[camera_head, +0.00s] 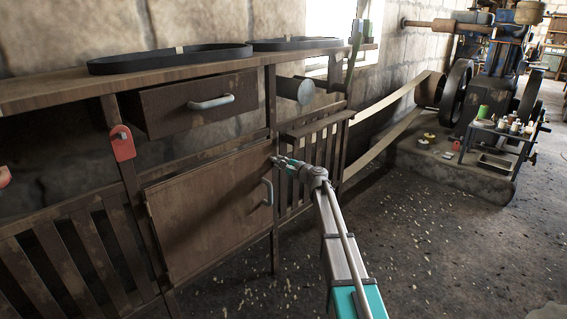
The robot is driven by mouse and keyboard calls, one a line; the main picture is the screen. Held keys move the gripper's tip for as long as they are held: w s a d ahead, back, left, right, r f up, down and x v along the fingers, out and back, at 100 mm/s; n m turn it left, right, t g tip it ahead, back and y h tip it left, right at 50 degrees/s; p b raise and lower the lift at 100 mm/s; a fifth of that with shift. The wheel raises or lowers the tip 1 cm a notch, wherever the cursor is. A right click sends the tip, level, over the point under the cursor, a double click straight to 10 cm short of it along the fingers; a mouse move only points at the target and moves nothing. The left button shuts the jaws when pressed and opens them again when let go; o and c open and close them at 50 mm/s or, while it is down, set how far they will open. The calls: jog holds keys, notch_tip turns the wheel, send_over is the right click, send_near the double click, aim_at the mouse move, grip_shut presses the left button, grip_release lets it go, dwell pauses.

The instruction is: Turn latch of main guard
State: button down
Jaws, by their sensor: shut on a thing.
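A wooden guard door (200,215) with a grey handle (267,192) fills the lower middle of the bench frame and looks closed. My gripper (276,160) is at the door's upper right corner, by the upright post. It is shut on a small part there, apparently the latch, which the fingers mostly hide. I cannot tell how far that latch is turned. A red latch plate (123,143) with a grey knob sits on the left post. Part of another red plate (4,176) shows at the left edge.
A drawer (195,103) with a grey handle sticks out above the door. Slatted panels stand to the left (70,260) and right (322,150). A flat belt (385,150) runs to the engine (495,60). The floor at right is open.

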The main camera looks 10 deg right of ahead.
jog(key=shift+w+a+r, duration=0.15)
jog(key=shift+w+a, duration=0.1)
jog(key=shift+a, duration=0.25)
jog(key=c, duration=0.6)
grip_release()
jog(key=shift+s+d, duration=0.1)
jog(key=shift+s, duration=0.05)
jog(key=shift+s+d, duration=0.1)
jog(key=shift+s, duration=0.05)
jog(key=shift+v, duration=3.8)
